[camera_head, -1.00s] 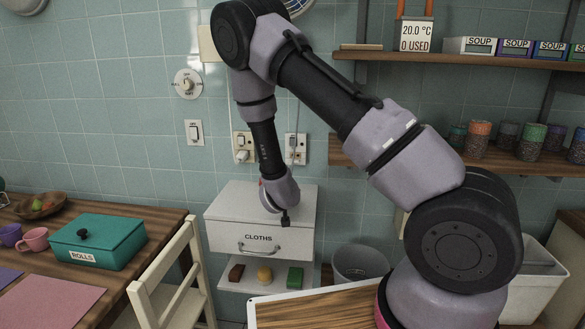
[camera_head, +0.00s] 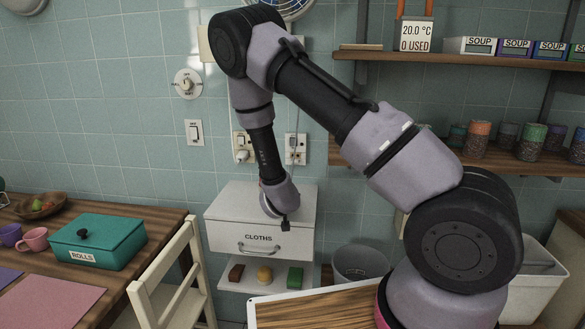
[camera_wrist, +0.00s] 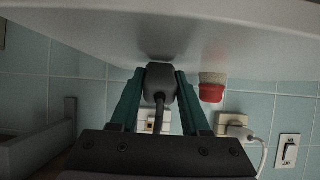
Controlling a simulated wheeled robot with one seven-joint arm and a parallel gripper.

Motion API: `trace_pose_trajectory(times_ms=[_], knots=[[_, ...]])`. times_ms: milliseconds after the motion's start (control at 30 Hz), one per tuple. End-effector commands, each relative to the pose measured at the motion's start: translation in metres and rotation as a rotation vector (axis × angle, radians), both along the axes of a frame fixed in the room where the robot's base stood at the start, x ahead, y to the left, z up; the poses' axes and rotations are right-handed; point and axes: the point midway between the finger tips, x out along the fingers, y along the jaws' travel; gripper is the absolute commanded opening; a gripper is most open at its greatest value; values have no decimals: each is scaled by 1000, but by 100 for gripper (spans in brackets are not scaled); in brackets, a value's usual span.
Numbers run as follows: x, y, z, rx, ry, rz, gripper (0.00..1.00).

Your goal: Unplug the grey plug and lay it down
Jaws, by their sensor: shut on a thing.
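The grey plug (camera_wrist: 160,83) is between the teal fingers of my gripper (camera_wrist: 160,76) in the wrist view, with its dark cable trailing toward the camera. My gripper is shut on it. The plug is close to the white top of the cloths unit (camera_head: 300,200), with a dark shadow beside it; I cannot tell if they touch. In the head view my wrist hides plug and fingers. The right wall socket (camera_head: 296,148) also shows behind the cable in the wrist view (camera_wrist: 151,122), apart from the plug.
A white plug (camera_wrist: 240,132) sits in the left socket (camera_head: 243,147). A red and beige object (camera_wrist: 211,88) stands on the unit beside my gripper. A chair (camera_head: 170,270) stands left of the unit, a bin (camera_head: 360,262) right. Free room shows on the unit's top.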

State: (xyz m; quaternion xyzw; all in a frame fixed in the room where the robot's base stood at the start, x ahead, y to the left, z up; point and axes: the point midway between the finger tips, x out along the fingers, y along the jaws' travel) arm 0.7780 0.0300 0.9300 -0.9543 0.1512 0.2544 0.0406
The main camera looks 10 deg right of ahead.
Motion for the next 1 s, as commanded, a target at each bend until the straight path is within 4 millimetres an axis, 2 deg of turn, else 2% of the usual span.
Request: trace_pose_trajectory(times_ms=[33, 67, 133, 167, 567, 1000], knots=[[0, 0, -1, 0, 0, 0, 0], [0, 0, -1, 0, 0, 0, 50], [0, 0, -1, 0, 0, 0, 77], [0, 0, -1, 0, 0, 0, 81], [-6, 3, 3, 0, 0, 1, 81], [-73, 25, 43, 1, 0, 4, 81]])
